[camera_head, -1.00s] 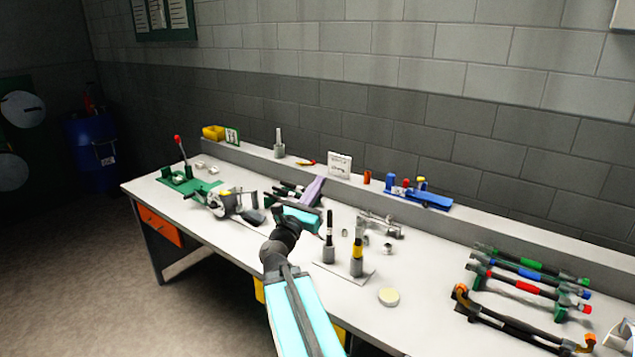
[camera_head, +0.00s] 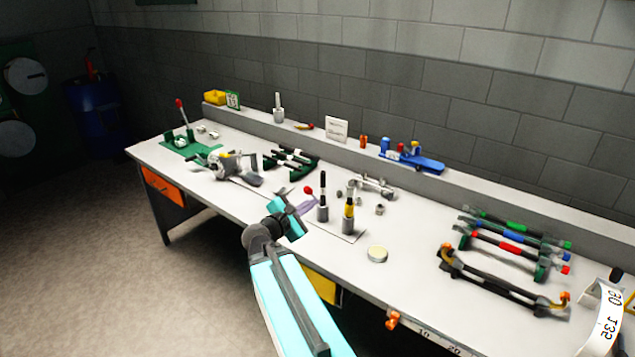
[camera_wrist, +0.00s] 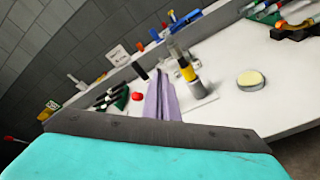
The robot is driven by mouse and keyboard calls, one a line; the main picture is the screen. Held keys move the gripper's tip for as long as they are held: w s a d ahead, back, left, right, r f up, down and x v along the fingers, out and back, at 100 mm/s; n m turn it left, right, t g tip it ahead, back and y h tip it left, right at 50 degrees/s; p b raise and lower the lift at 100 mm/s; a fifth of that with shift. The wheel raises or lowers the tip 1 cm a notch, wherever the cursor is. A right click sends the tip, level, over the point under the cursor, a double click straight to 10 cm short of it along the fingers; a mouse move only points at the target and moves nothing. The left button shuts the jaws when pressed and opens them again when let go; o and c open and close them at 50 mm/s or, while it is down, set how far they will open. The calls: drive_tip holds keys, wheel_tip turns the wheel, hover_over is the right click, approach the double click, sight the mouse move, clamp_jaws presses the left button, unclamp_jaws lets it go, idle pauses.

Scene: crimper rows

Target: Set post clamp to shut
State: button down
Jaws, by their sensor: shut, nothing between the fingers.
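No label marks the post clamp, so I cannot tell for certain which fixture it is. A red ball knob (camera_head: 308,190) stands on the bench beside my gripper; it also shows in the wrist view (camera_wrist: 136,96), left of the fingers. Most of what carries it is hidden or too small to read. My gripper (camera_head: 307,206) has purple fingers, shut and empty, over the bench left of two upright tools in grey holders, one black (camera_head: 323,205) and one yellow (camera_head: 348,217). In the wrist view the purple fingers (camera_wrist: 161,97) point at the bench; contact cannot be told.
On the white bench (camera_head: 335,278), a green-based lever fixture (camera_head: 189,145) and a grey device (camera_head: 232,166) stand left. A round tin (camera_head: 377,255) lies right of the holders. Racked long-handled tools (camera_head: 510,250) fill the right. The bench front between is fairly clear.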

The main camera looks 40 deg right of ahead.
drive_tip(key=s+a+f+m+g+y+b, duration=0.25)
drive_tip(key=a+f+m+y, duration=0.2)
drive_tip(key=a+f, duration=0.75)
drive_tip(key=s+a+f+m+g+y+b, duration=0.1)
drive_tip(key=s+a+f+m+y, duration=0.3)
drive_tip(key=a+f, duration=0.8)
drive_tip(key=s+a+f+m+g+y+b, duration=0.15)
drive_tip(key=a+f+m+y, duration=0.3)
drive_tip(key=a+f, duration=0.75)
drive_tip(key=s+f+g+b, duration=0.1)
drive_tip(key=s+f+b, duration=0.7)
drive_tip(key=f, duration=0.7)
drive_tip(key=s+a+f+g+y+b, duration=0.1)
drive_tip(key=s+f+g+b, duration=0.1)
drive_tip(key=s+f+b, duration=0.5)
drive_tip(key=s+f+g+y+b, duration=0.1)
drive_tip(key=s+f+b, duration=0.7)
drive_tip(key=f, duration=1.7)
drive_tip(key=b, duration=0.6)
drive_tip(key=shift+s+a+f, duration=0.2)
drive_tip(key=shift+s+a, duration=0.15)
drive_tip(key=shift+w, duration=0.15)
